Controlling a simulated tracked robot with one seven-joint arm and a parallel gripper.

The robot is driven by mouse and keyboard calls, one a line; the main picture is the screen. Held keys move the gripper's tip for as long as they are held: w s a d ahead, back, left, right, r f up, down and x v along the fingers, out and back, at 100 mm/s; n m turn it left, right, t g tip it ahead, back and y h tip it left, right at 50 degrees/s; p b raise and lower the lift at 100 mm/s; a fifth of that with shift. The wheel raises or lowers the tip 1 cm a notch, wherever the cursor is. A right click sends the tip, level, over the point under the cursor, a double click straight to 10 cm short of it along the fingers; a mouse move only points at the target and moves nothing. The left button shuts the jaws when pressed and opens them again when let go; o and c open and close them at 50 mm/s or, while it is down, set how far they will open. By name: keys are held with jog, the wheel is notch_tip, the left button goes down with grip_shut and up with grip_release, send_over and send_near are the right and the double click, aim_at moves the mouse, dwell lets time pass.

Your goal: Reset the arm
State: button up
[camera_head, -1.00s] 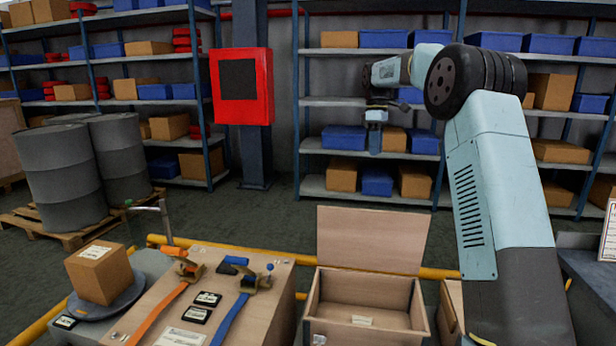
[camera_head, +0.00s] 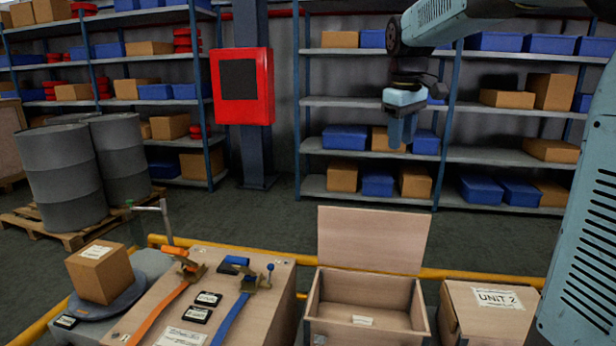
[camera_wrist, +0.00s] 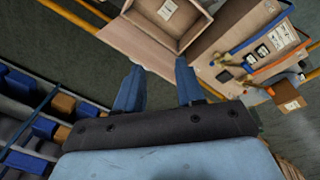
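My arm is raised at the right of the head view. My gripper (camera_head: 401,132) hangs in the air with its fingers pointing down, in front of the back shelves and above the open wooden box (camera_head: 364,322). In the wrist view my gripper's two blue fingers (camera_wrist: 158,72) stand apart, with nothing visible between them. The open box (camera_wrist: 170,20) shows beyond the fingertips in that view, with its lid raised.
A closed box marked UNIT 2 (camera_head: 492,308) stands right of the open box. Grey drums (camera_head: 62,178) stand farther left.

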jog(key=s+d+f+m+t, duration=0.1)
jog(key=s+f, duration=0.4)
jog(key=s, duration=0.8)
jog(key=s+d+f+m+t, duration=0.1)
jog(key=s+f+m, duration=0.4)
jog(key=s, duration=0.8)
jog(key=shift+s+d+f+m+t+y, duration=0.25)
jog(key=shift+m+t, duration=0.25)
jog(key=shift+t, duration=0.4)
jog(key=shift+r, duration=0.1)
